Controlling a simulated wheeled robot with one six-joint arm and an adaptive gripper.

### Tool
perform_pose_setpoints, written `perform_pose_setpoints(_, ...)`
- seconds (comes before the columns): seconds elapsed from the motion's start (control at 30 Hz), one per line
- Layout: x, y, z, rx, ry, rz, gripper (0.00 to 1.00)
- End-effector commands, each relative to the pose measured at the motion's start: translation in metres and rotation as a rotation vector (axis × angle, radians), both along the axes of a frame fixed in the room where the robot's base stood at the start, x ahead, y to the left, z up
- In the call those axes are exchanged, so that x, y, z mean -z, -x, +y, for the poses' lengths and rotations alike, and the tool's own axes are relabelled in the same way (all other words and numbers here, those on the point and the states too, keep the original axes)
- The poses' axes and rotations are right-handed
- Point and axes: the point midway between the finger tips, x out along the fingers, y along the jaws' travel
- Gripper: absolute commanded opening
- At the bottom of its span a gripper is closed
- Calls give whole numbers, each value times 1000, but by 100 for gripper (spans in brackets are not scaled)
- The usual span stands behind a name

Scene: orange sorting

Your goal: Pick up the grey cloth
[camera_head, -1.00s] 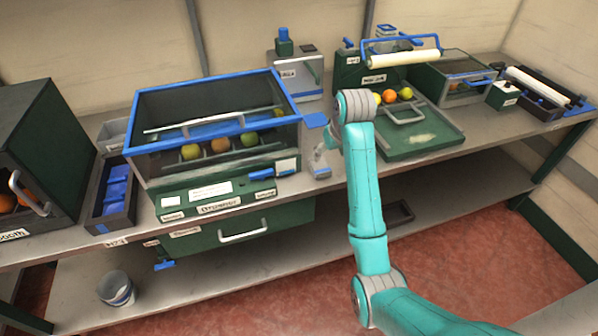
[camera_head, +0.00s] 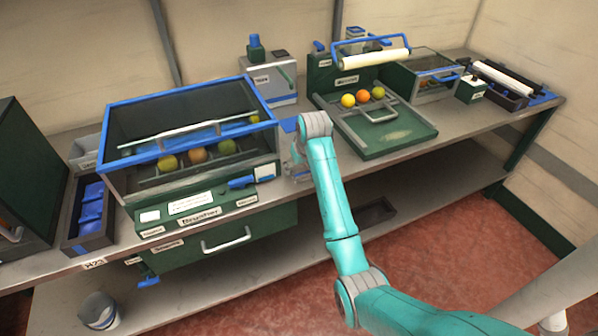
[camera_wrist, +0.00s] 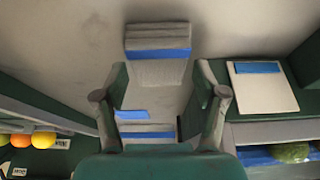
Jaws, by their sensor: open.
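A light grey piece with a ribbed, folded-looking end and a blue stripe (camera_wrist: 158,72), which looks like the grey cloth, lies on the bench in the wrist view. It is ahead of and between the fingers of my gripper (camera_wrist: 160,97), which is open and empty. I cannot tell the height between them. In the head view my gripper (camera_head: 298,166) is low over the bench, right of the glass-topped fruit box, and my arm hides part of it. The cloth cannot be made out clearly there.
The blue-framed fruit box (camera_head: 128,181) stands close left of my gripper. A green tray (camera_head: 397,136) with several fruits at its back is to the right. A blue pad (camera_head: 289,124) lies just behind my gripper. A white bucket (camera_head: 99,311) is on the lower shelf.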

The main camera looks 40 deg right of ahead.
Motion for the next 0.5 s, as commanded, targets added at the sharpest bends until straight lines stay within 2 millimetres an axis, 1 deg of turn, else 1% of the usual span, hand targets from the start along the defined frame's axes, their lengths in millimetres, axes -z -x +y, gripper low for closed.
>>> perform_pose_setpoints(0.1,7,-3,-1,0,0,0,71)
perform_pose_setpoints(0.33,8,-3,-1,0,0,-1,71)
perform_pose_setpoints(0.37,8,-3,-1,0,0,-1,66)
perform_pose_setpoints(0.4,8,-3,-1,0,0,-1,56)
perform_pose_setpoints(0.47,8,-3,-1,0,0,-1,41)
perform_pose_setpoints(0.5,8,-3,-1,0,0,-1,31)
